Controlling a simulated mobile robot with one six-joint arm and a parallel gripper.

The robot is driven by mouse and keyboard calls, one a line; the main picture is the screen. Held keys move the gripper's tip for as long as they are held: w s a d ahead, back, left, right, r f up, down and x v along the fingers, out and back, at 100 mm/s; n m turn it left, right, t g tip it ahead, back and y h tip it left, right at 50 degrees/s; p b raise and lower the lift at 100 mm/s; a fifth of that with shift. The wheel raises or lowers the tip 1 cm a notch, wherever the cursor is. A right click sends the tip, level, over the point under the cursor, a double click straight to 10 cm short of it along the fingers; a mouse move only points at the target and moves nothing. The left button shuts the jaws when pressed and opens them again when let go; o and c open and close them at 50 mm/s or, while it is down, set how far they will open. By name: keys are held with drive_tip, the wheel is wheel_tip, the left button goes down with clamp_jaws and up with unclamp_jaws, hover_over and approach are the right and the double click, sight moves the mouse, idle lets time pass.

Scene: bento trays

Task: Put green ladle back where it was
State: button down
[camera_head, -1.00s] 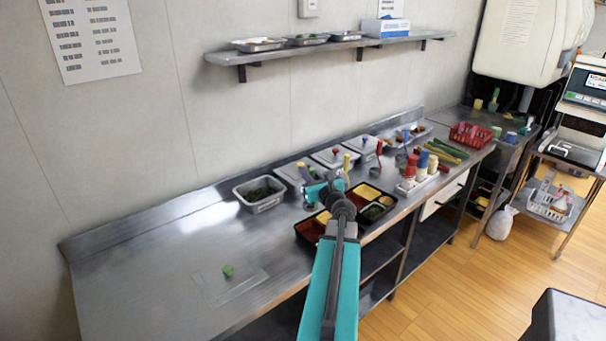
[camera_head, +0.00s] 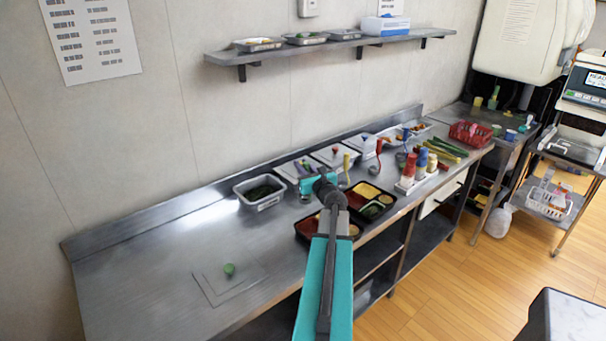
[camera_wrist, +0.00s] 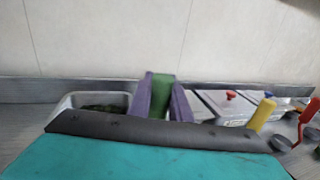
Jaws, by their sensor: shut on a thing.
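In the wrist view my gripper (camera_wrist: 162,100) has its purple fingers shut on the green handle of the green ladle (camera_wrist: 160,88). The ladle's lower end is hidden behind my gripper's dark edge. A steel container with dark green food (camera_head: 260,193) stands open on the counter, left of my gripper in the head view. It also shows left of the fingers in the wrist view (camera_wrist: 66,103). A flat lid with a green knob (camera_head: 229,269) lies on the counter's left part.
Lidded steel containers (camera_head: 334,155) stand right of the open one, with a yellow-handled ladle (camera_wrist: 262,113) and a red-handled ladle (camera_wrist: 308,116) in front. Black bento trays (camera_head: 372,218) lie at the front edge. The counter's left part (camera_head: 150,262) is mostly clear.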

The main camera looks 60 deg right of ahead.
drive_tip(key=shift+f+p, duration=0.45)
drive_tip(key=shift+f, duration=1.45)
drive_tip(key=c, duration=1.6)
unclamp_jaws()
drive_tip(key=shift+c, duration=0.2)
drive_tip(key=shift+s+r, duration=0.1)
drive_tip(key=shift+r, duration=0.1)
drive_tip(key=b+v, duration=0.3)
drive_tip(key=v, duration=0.9)
